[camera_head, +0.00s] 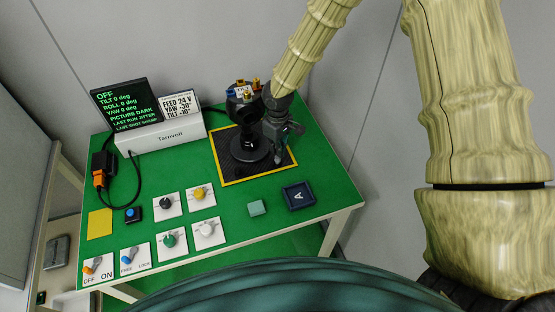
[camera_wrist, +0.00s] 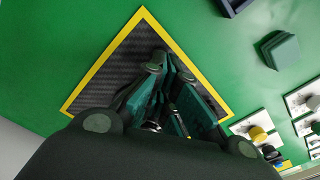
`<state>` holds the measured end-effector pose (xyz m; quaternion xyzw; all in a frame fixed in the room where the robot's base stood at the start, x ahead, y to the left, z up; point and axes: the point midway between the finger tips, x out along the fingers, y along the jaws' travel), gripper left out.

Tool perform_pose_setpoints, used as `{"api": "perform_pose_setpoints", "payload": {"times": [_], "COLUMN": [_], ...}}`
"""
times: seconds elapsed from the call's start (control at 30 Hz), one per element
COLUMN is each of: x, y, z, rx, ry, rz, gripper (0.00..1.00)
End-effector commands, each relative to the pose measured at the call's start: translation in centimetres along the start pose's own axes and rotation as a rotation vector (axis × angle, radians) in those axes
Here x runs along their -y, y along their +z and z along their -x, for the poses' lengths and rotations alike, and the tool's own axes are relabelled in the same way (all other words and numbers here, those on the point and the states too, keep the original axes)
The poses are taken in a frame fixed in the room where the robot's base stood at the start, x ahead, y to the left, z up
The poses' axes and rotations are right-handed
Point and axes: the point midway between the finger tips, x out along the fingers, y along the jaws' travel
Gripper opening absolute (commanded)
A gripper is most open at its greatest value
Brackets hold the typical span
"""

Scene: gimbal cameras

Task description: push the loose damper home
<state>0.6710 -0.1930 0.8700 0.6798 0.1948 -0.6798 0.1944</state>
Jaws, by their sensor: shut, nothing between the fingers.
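The black gimbal (camera_head: 237,148) stands on a black mat (camera_head: 228,172) with a yellow border. Small brass-coloured parts (camera_head: 256,84) show at its top, beside a white label; which of these is the loose damper I cannot tell. My gripper (camera_head: 300,130) is at the right of the gimbal, over the mat, and partly hides it. In the wrist view my gripper (camera_wrist: 170,68) is shut and empty, its fingertips close together above the mat (camera_wrist: 140,38). The gimbal is hidden or cannot be told apart from the fingers there. Contact with it cannot be told.
A dark display (camera_head: 122,105) and a FEED 24 V sign (camera_head: 180,104) stand at the back on the Tarnvolt box (camera_head: 160,138). Knobs and switches (camera_head: 170,240) fill the front left. A green block (camera_head: 257,208) and dark tray (camera_head: 298,196) lie front right.

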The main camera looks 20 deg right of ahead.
Motion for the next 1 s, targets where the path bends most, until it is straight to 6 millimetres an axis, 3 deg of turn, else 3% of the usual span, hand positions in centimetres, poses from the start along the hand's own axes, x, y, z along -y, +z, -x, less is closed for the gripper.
{"api": "perform_pose_setpoints", "payload": {"times": [1.0], "x": [0.0], "y": [0.0], "z": [-0.99], "rx": [0.0], "ry": [0.0], "rz": [0.0], "gripper": [0.0]}}
